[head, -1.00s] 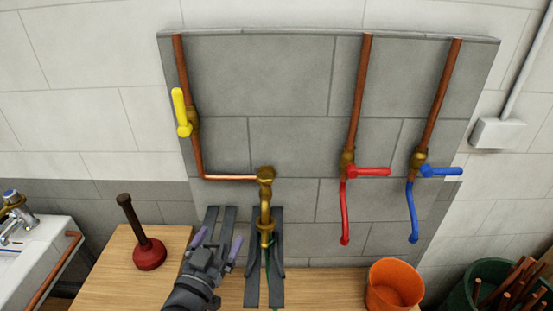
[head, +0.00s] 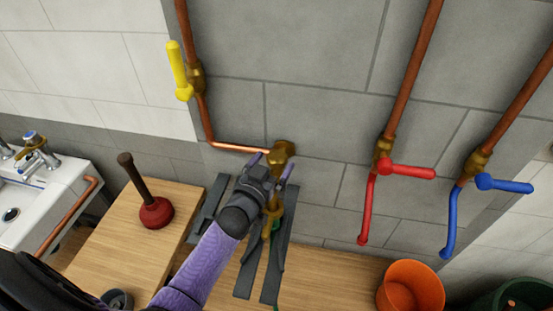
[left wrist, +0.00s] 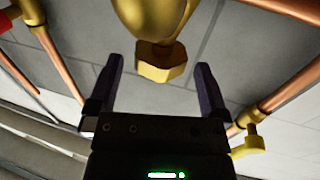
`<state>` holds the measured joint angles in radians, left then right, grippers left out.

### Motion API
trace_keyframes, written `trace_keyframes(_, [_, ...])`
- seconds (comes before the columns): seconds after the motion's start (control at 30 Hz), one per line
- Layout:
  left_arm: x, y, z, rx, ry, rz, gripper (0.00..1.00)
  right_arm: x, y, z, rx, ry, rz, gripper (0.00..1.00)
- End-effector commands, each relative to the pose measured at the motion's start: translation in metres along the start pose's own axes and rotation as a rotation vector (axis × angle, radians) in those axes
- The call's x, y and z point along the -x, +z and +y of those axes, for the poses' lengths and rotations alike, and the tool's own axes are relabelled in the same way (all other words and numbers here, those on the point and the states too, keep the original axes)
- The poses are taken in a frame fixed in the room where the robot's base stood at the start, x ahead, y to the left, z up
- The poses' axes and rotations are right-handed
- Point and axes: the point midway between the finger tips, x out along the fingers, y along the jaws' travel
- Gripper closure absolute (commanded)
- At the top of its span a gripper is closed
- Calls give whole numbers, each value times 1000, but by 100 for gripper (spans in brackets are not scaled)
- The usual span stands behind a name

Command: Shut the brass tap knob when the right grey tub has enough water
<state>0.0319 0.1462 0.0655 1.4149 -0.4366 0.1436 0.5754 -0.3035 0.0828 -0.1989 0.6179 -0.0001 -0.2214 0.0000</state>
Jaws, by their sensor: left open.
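The brass tap (head: 283,152) sits at the end of a copper pipe on the grey block wall. My left gripper (head: 272,165) is in front of it, open, and covers part of it. In the left wrist view a brass piece with a faceted end (left wrist: 162,62) lies between the two open fingers (left wrist: 160,80), with space on both sides; I cannot tell whether this is the knob. Dark grey walled shapes (head: 247,284) stand on the wooden bench below the tap; I cannot tell whether they are the tubs. No water level shows. My right gripper is not in view.
A yellow lever (head: 178,70) is up left on the pipe. A red lever tap (head: 405,170) and a blue lever tap (head: 503,184) are to the right. An orange bucket (head: 411,287) and a red plunger (head: 156,212) flank the bench middle. A sink (head: 60,190) is at left.

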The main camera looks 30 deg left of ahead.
Motion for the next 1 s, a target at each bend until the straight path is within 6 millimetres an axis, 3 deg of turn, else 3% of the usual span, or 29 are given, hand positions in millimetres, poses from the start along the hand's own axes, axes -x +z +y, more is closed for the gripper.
trace_keyframes(0.17, [-16, 0, 0, 0, 0, 0, 0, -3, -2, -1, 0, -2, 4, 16])
trace_keyframes(0.43, [-17, 0, 0, 0, 0, 0, 0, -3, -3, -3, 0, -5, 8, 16])
trace_keyframes(0.83, [-17, 0, 0, 0, 0, -1, 85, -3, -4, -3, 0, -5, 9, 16])
trace_keyframes(0.87, [-17, 0, 0, 0, 0, -1, 89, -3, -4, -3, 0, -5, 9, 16])
trace_keyframes(1.0, [-17, 0, 0, -2, 7, -1, 89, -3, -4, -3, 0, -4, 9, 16])
